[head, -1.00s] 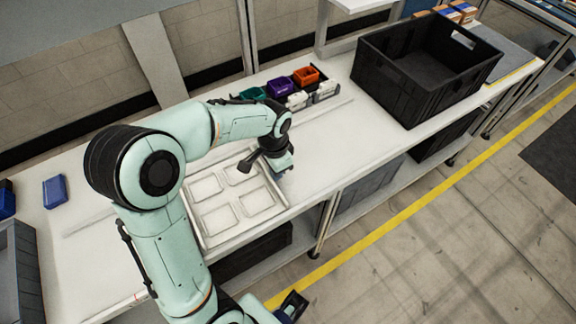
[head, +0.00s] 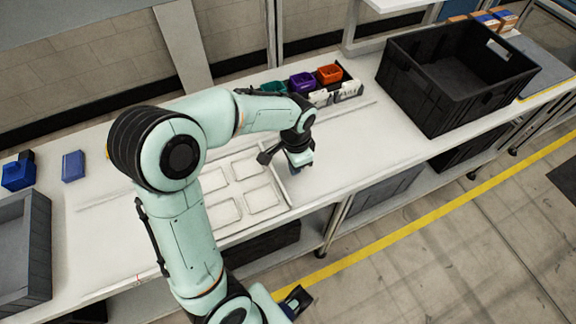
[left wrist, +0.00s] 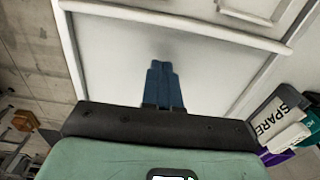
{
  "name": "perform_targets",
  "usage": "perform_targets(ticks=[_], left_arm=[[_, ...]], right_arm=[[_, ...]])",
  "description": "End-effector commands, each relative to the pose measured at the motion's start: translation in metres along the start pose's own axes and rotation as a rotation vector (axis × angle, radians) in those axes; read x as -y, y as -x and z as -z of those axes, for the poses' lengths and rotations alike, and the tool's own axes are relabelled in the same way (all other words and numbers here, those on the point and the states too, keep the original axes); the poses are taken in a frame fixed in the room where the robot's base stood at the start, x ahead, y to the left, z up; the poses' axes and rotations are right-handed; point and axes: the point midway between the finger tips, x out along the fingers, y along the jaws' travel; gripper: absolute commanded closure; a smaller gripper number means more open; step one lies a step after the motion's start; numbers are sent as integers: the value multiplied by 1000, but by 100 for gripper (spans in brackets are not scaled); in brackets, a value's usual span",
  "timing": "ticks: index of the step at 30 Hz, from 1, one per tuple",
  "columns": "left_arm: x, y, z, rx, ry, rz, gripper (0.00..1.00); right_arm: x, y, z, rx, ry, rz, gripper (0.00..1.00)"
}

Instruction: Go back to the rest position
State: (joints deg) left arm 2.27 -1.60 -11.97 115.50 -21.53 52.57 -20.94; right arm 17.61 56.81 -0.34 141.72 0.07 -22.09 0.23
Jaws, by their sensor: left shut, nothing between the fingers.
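My left arm reaches in the head view from the lower left across the white workbench (head: 350,150). Its gripper (head: 300,162) hangs over the bench at the right side of a white tray (head: 289,200) with several shallow compartments. In the left wrist view the blue fingers (left wrist: 162,85) are together, with nothing between them. The fingertips show over a plain white surface; how high they are above it I cannot tell. My forearm and elbow hide part of the tray.
Small bins, purple (head: 302,81) and orange (head: 329,74) among them, stand behind the gripper. A big black crate (head: 440,110) is on the right, a grey crate (head: 25,245) and a blue bin (head: 73,166) on the left. The bench between gripper and black crate is clear.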

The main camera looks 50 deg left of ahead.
Motion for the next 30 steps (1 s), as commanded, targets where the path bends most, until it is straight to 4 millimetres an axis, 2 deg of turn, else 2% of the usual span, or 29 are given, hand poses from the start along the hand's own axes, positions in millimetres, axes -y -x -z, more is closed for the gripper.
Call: perform_targets(ticks=[1,3,9,12,18,30], left_arm=[[1,19,1,-10,1,4,100],[1,37,2,-12,-1,4,100],[0,77,3,-12,-2,2,100],[0,90,3,-11,-2,2,100],[0,101,3,-11,-3,1,100],[0,101,3,-10,-4,1,100]], right_arm=[[2,4,1,-2,1,1,48],[3,6,1,-3,1,1,48],[5,12,2,-4,2,2,48],[6,13,2,-5,2,2,48],[6,14,2,-6,2,2,48],[6,14,2,-6,2,2,48]])
